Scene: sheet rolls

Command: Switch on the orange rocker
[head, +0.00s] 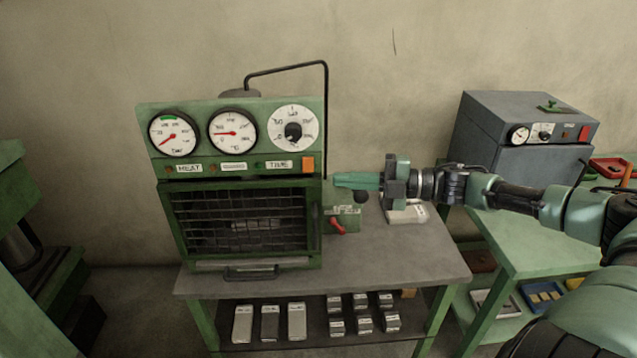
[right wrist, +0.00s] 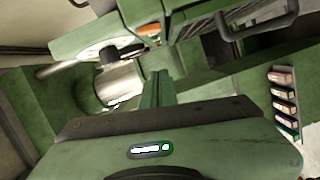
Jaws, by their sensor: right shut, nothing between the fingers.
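The orange rocker (head: 308,164) sits at the right end of the label strip on the front of a green oven (head: 150,190), below the large dial (head: 293,130). An orange patch that looks like the rocker (right wrist: 149,29) also shows in the right wrist view, past the fingertips. My right gripper (head: 336,180) reaches in from the right, shut and empty. Its tips are just right of and slightly below the rocker, near the oven's right edge; I cannot tell whether they touch anything. The fingers also show in the right wrist view (right wrist: 161,88). My left gripper is out of view.
Two gauges (head: 172,134) sit left of the dial. A red lever (head: 338,227) is on the oven's right side, below my gripper. The grey bench (head: 400,265) has free room at front right. A grey box (head: 510,140) stands on the right.

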